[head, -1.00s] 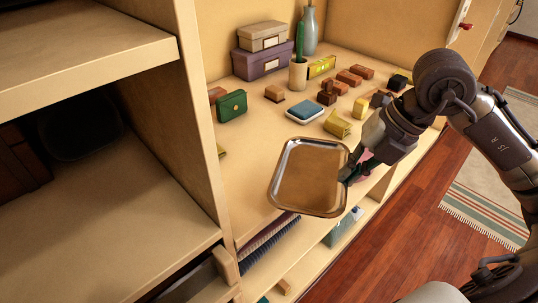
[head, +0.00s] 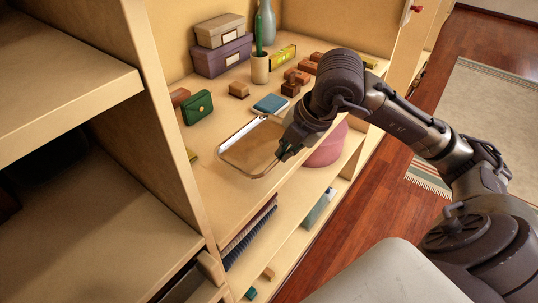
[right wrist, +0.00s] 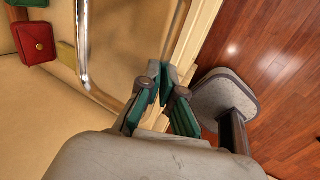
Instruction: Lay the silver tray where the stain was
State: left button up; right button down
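The silver tray (head: 221,152) is a shallow, rounded rectangle that mirrors the wood around it. It looks level, low over or on the wooden shelf top (head: 222,192), near the front edge; I cannot tell whether it touches. My right gripper (head: 283,154) is at the tray's right rim. In the right wrist view, the teal-padded fingers (right wrist: 168,82) are close together, and the tray's rim (right wrist: 83,60) runs to the fingertips, so they appear shut on it. No stain shows; the tray covers part of the shelf. My left gripper is out of view.
A green box (head: 198,107), a blue-topped item (head: 270,103), a small brown block (head: 238,90) and several brown blocks stand behind the tray. A pink rounded object (head: 328,148) is by the shelf's front.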

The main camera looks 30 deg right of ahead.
aim_at(269, 151)
jog(key=w+f, duration=0.1)
jog(key=w, duration=0.1)
jog(key=w+a+f, duration=0.1)
jog(key=w, duration=0.1)
jog(key=shift+a+f, duration=0.1)
jog(key=shift+a, duration=0.1)
jog(key=shift+f, duration=0.2)
jog(key=shift+f+p, duration=0.4)
jog(key=shift+f, duration=1.55)
jog(key=c, duration=1.6)
grip_release()
jog(key=v, duration=1.2)
